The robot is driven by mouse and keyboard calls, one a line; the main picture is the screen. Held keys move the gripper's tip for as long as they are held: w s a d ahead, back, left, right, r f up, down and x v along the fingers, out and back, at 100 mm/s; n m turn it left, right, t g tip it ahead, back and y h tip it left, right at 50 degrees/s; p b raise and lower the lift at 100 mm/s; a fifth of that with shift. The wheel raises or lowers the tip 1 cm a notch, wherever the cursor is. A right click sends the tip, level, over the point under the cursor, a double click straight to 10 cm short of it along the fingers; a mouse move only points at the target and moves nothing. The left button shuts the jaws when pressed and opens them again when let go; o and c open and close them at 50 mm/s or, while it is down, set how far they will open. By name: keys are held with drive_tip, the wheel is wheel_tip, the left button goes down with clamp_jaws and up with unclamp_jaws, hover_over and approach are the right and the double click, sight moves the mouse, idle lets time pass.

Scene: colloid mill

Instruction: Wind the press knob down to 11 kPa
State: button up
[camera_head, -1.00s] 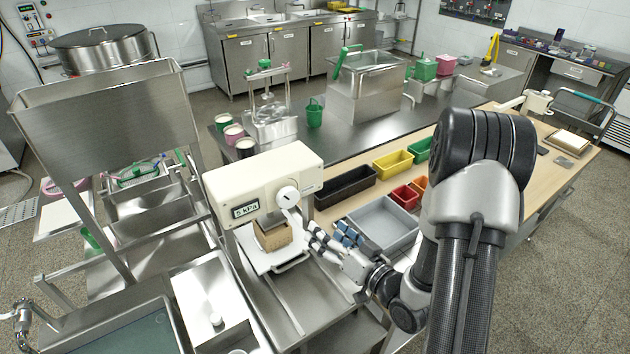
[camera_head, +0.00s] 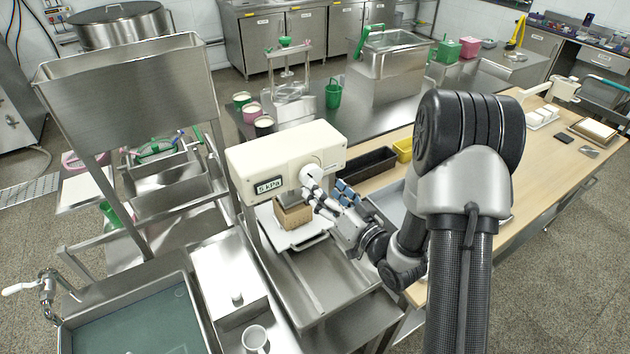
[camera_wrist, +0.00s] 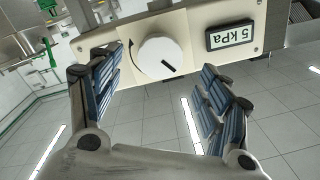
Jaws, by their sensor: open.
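The press (camera_head: 287,155) is a cream box-shaped head on the steel bench. Its round white knob (camera_head: 309,174) is on the front face, right of a display (camera_head: 269,185). In the wrist view the knob (camera_wrist: 160,58) has a dark pointer line toward the lower right and a curved arrow at its left; the display (camera_wrist: 230,33) reads 5 kPa. My gripper (camera_head: 328,196) is open in front of the knob. In the wrist view its blue-padded fingers (camera_wrist: 158,80) stand on either side of the knob, apart from it as far as I can tell.
A brown block (camera_head: 292,212) sits under the press head on a white plate (camera_head: 305,237). A black bin (camera_head: 369,166) and a yellow bin (camera_head: 403,149) stand to the right. A water-filled sink (camera_head: 135,325) is at the lower left.

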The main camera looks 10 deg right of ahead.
sight(313, 178)
drive_tip(key=shift+x, duration=2.75)
drive_tip(key=shift+c, duration=0.3)
drive_tip(key=c, duration=1)
drive_tip(key=shift+n+b, duration=2.5)
drive_tip(key=shift+b, duration=0.75)
drive_tip(key=o, duration=1.1)
drive_tip(key=shift+c, duration=0.2)
drive_tip(key=shift+d, duration=0.1)
